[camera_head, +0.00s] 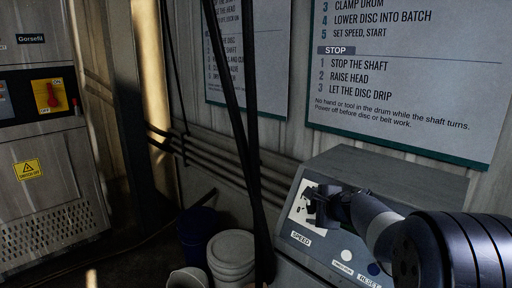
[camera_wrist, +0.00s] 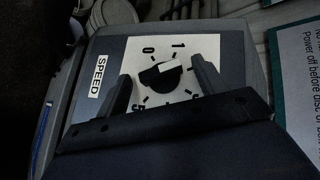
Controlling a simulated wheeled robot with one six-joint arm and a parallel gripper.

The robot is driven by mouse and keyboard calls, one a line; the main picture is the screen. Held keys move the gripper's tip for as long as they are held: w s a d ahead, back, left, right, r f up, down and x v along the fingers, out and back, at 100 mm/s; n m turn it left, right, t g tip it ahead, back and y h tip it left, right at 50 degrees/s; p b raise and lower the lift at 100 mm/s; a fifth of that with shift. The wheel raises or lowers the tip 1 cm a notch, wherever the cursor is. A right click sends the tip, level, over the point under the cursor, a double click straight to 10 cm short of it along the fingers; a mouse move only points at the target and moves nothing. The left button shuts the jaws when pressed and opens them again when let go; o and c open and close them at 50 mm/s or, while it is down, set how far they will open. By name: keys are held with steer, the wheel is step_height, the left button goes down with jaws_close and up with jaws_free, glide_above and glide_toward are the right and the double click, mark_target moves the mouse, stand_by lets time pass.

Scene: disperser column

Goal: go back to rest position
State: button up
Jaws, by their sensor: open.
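My gripper (camera_head: 314,206) is at the sloped face of the grey control box (camera_head: 375,178), in front of the speed dial in the head view. The wrist view shows my gripper (camera_wrist: 164,84) open, one finger on each side of the black speed knob (camera_wrist: 155,80). I cannot tell whether the fingers touch the knob. The knob sits on a white dial plate (camera_wrist: 207,46) with printed numbers, 0 and 1 at the top. A white mark shows on the knob's upper part, towards 1. The SPEED label (camera_wrist: 99,76) is left of the plate.
A white button (camera_head: 347,255) and a blue button (camera_head: 373,269) sit lower on the box. White buckets (camera_head: 232,252) and a blue drum (camera_head: 197,232) stand left of it. Dark cables (camera_head: 243,130) hang in front. A cabinet with a red switch (camera_head: 50,96) is far left.

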steer(key=shift+s+a+f+m+t+h+b, duration=0.15)
steer(key=shift+m+t+b, duration=0.5)
steer(key=shift+b, duration=1.35)
steer(key=shift+d+f+m+t+h+b, duration=0.15)
steer(key=shift+m+t+b, duration=0.45)
steer(key=shift+b, duration=1.35)
steer(key=shift+s+a+f+m+t+h+b, duration=0.1)
steer(key=shift+f+m+t+b, duration=0.35)
steer(key=shift+b, duration=1.55)
steer(key=m+t+h+b, duration=0.2)
steer(key=m+t+b, duration=0.1)
steer(key=b, duration=0.9)
steer(key=shift+a+m, duration=0.2)
steer(key=shift+m, duration=0.4)
steer(key=shift+s+d+r, duration=0.1)
steer(key=shift+s+r, duration=0.15)
steer(key=shift+s, duration=1.3)
steer(key=shift+f, duration=0.1)
